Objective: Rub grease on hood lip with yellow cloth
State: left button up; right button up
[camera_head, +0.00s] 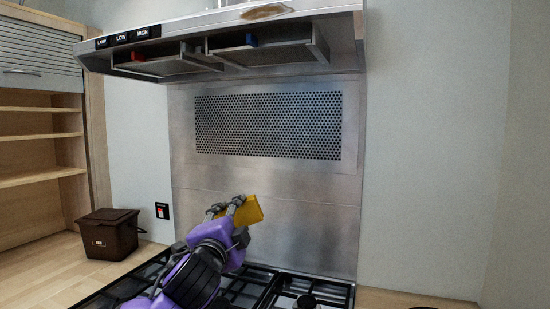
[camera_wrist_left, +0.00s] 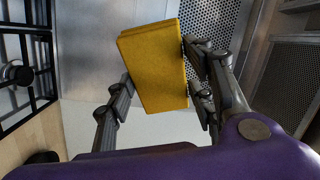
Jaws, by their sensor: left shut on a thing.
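The yellow cloth (camera_head: 248,210) is a folded flat pad in my left gripper (camera_head: 229,206). My left gripper is shut on it and holds it above the cooker, in front of the steel backsplash. In the left wrist view the cloth (camera_wrist_left: 153,66) sits between the fingers of the left gripper (camera_wrist_left: 155,92). The steel hood (camera_head: 225,40) is at the top of the head view, above and apart from the cloth. A brown grease patch (camera_head: 266,12) is on the hood's front lip. My right gripper is not in view.
The gas hob (camera_head: 265,287) with black grates lies below my left arm. A brown bin (camera_head: 110,235) stands on the wooden counter (camera_head: 42,268) at left. Open wooden shelves (camera_head: 40,150) are at far left.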

pick_arm(q)
jog(key=shift+h, duration=0.5)
jog(key=r, duration=0.3)
jog(key=w+d+r, duration=0.1)
jog(key=r, duration=0.3)
jog(key=w+d+r, duration=0.1)
jog(key=r, duration=0.3)
jog(key=shift+d+r, duration=0.15)
jog(key=shift+d, duration=0.05)
jog(key=s+d+r+h, duration=0.25)
jog(key=s+r, duration=0.25)
jog(key=r, duration=0.7)
jog(key=s+d+r+n+g+h, duration=0.1)
jog(key=s+d+r, duration=0.3)
jog(key=r, duration=0.8)
jog(key=s+d+r+h, duration=0.1)
jog(key=s+r, duration=0.5)
jog(key=r, duration=0.5)
jog(key=x, duration=0.6)
jog(key=shift+a, duration=0.15)
jog(key=shift+x, duration=1.05)
jog(key=shift+a+f, duration=0.15)
jog(key=shift+a, duration=0.05)
